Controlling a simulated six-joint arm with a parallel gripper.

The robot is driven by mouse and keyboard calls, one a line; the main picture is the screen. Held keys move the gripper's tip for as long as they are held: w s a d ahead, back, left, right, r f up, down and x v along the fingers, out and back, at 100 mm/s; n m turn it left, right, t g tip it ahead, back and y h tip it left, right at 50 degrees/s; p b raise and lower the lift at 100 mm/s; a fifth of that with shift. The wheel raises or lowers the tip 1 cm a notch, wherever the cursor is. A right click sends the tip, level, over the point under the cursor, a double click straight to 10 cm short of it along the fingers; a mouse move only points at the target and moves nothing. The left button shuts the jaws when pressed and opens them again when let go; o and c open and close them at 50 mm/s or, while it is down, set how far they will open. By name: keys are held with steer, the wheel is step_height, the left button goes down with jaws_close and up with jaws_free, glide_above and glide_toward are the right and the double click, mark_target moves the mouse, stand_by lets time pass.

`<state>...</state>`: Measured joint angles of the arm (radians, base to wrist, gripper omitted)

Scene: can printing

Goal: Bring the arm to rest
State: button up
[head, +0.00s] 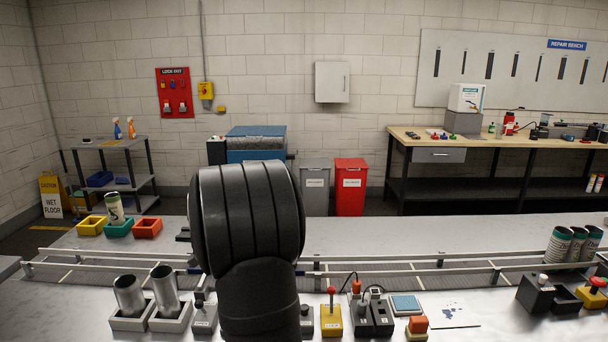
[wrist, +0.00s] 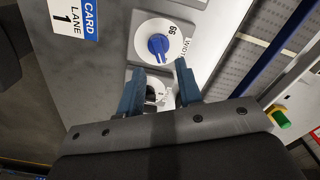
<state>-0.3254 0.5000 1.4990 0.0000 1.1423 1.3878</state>
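In the wrist view, my gripper (wrist: 160,70) has its two blue fingers apart, with nothing held between them. The fingers are over a grey panel (wrist: 112,55). A white dial with a blue knob (wrist: 158,46) lies just beyond the fingertips. A second dial (wrist: 160,92) with a dark knob shows between the fingers, partly hidden. I cannot tell whether the fingers touch the panel. In the head view, my own dark arm fills the middle and the gripper is hidden behind it.
A conveyor (head: 400,268) with rails crosses the bench. Two metal cans (head: 165,290) stand in holders at left. A printed can (head: 115,208) leans in a green tray. Several printed cans (head: 558,244) stand at right. Control boxes and a yellow switch box (head: 331,322) line the front.

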steer(key=shift+f, duration=2.1)
